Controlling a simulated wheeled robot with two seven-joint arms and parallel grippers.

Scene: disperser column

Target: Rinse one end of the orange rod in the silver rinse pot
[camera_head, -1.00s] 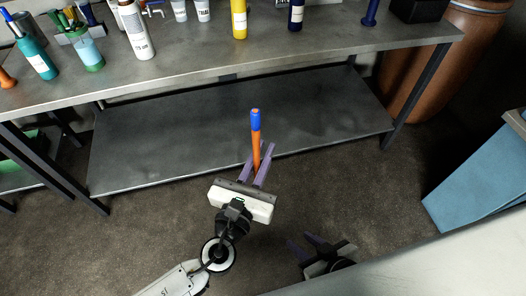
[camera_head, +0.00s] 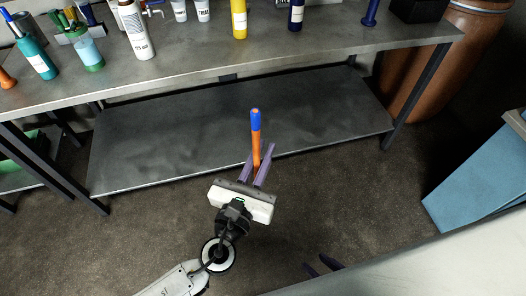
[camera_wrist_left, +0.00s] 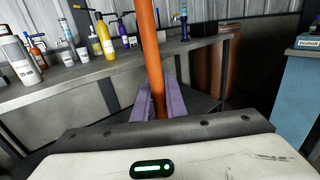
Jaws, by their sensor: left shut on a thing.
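The orange rod (camera_head: 256,148) has a blue end and stands roughly upright in my left gripper (camera_head: 257,165). The gripper's purple fingers are shut on its lower part, in front of the bench. In the left wrist view the rod (camera_wrist_left: 151,60) rises between the fingers (camera_wrist_left: 160,103) and runs out of the top of the picture. My right gripper (camera_head: 322,264) shows only as dark fingertips at the lower edge, mostly hidden behind a pale surface. I cannot make out a silver rinse pot in these views.
A grey metal bench (camera_head: 250,55) with a lower shelf (camera_head: 200,135) stands ahead. On it are a teal bottle (camera_head: 36,60), a white bottle (camera_head: 136,30), a yellow bottle (camera_head: 239,20) and white cups (camera_head: 180,10). A brown barrel (camera_head: 430,75) and blue cabinet (camera_head: 480,180) stand right.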

